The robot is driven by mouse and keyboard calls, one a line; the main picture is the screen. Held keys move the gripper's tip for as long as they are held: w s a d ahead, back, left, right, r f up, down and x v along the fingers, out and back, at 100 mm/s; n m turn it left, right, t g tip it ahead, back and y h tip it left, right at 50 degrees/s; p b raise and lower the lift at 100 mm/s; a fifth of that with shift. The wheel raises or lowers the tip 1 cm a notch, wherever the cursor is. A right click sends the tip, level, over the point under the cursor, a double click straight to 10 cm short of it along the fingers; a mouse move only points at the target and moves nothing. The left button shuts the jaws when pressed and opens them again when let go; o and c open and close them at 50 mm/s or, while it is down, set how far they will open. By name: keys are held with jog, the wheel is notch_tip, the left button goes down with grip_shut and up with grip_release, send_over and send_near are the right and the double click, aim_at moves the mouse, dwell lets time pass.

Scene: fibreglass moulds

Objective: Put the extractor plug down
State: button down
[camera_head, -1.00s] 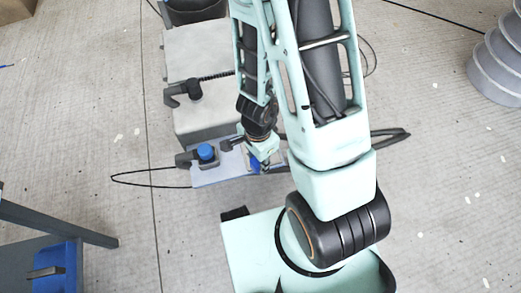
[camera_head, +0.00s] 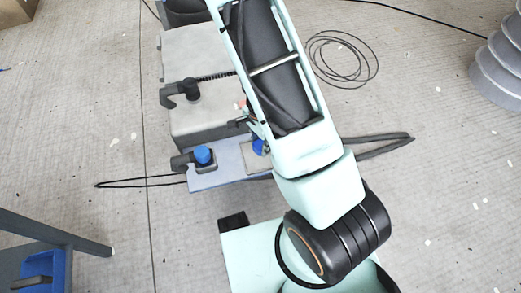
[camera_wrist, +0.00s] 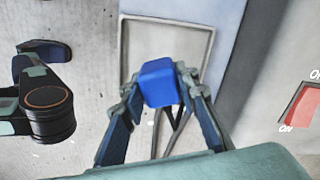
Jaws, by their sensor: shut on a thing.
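The extractor plug is a blue block (camera_wrist: 158,83) with a dark cable trailing behind it. In the wrist view, my gripper (camera_wrist: 160,88) is shut on it, a finger on either side. A shallow grey square tray (camera_wrist: 208,62) lies just beyond the plug. In the head view, the blue plug (camera_head: 259,147) shows at the tray (camera_head: 250,164) on the right part of a pale blue-grey shelf (camera_head: 205,182). My arm hides most of the gripper there. I cannot tell whether the plug touches the tray.
Another blue plug (camera_head: 203,155) sits in a dark socket at the shelf's left end, its cable looping left. A grey machine (camera_head: 205,115) with a black hooked fitting stands behind. A red switch (camera_wrist: 302,106) marked ON is at right. Coiled cable (camera_head: 342,60) lies on the floor.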

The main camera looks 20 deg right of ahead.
aim_at(260, 149)
jog(key=shift+w+f+b, duration=0.2)
jog(key=shift+f+b, duration=0.75)
jog(key=shift+f, duration=0.8)
jog(key=shift+f, duration=0.15)
jog(key=c, duration=1.5)
grip_release()
notch_tip(260, 149, up, 12)
jog(key=p, duration=0.6)
jog(key=shift+p, duration=0.3)
